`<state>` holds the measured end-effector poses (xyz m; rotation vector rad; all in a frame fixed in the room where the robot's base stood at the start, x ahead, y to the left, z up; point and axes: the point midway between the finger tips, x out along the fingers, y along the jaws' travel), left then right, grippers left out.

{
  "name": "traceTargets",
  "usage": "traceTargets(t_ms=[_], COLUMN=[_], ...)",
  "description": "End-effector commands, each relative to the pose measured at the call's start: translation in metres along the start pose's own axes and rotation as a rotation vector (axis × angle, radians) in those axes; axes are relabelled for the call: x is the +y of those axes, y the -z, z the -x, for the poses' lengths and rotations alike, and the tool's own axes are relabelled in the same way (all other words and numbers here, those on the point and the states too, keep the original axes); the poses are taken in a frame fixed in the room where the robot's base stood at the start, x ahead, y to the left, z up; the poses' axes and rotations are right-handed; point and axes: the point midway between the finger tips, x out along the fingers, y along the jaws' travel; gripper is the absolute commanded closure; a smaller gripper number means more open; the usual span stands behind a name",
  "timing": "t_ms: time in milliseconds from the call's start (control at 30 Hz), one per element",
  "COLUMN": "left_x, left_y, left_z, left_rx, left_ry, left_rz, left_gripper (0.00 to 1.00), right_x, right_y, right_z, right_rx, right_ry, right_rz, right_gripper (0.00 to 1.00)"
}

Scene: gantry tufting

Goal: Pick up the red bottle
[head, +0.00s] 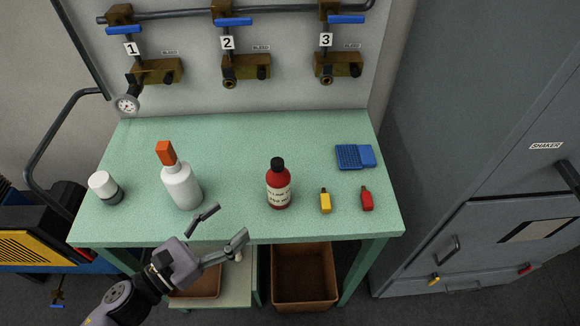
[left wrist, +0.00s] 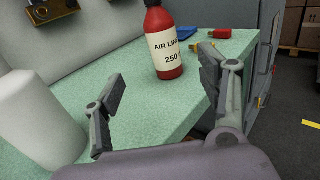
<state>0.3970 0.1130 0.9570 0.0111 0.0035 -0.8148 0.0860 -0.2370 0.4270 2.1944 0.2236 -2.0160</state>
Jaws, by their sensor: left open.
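The red bottle (head: 279,186) with a black cap and a pale label stands upright on the green table, right of its middle. In the left wrist view the red bottle (left wrist: 167,42) stands beyond the fingertips, its cap cut off by the top edge. My left gripper (head: 222,225) is open and empty at the table's front edge, to the left of the bottle and nearer to me. Its spread fingers (left wrist: 165,88) also show in the left wrist view, apart from the bottle. My right gripper is in neither view.
A white bottle with an orange cap (head: 181,184) stands left of the red bottle. A white jar (head: 104,188) is farther left. A yellow item (head: 325,201), a red item (head: 367,200) and a blue case (head: 355,157) lie to the right. Valves (head: 240,70) line the back panel.

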Motion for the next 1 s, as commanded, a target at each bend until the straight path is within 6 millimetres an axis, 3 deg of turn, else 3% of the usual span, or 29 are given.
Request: traceTargets(t_ms=[400, 733, 1000], left_x=[0.0, -0.002, -0.004], left_y=[-0.006, -0.003, -0.002], left_z=[-0.087, -0.115, -0.153], left_rx=[-0.005, -0.003, -0.004], left_ry=[0.001, 0.001, 0.0], left_rz=[0.002, 0.005, 0.005], left_gripper=[0.33, 0.33, 0.33], right_x=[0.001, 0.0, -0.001], right_y=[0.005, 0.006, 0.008], right_z=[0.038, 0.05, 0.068], right_rx=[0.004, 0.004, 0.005], right_ry=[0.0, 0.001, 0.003], right_rz=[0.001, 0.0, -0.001], right_gripper=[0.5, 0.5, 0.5])
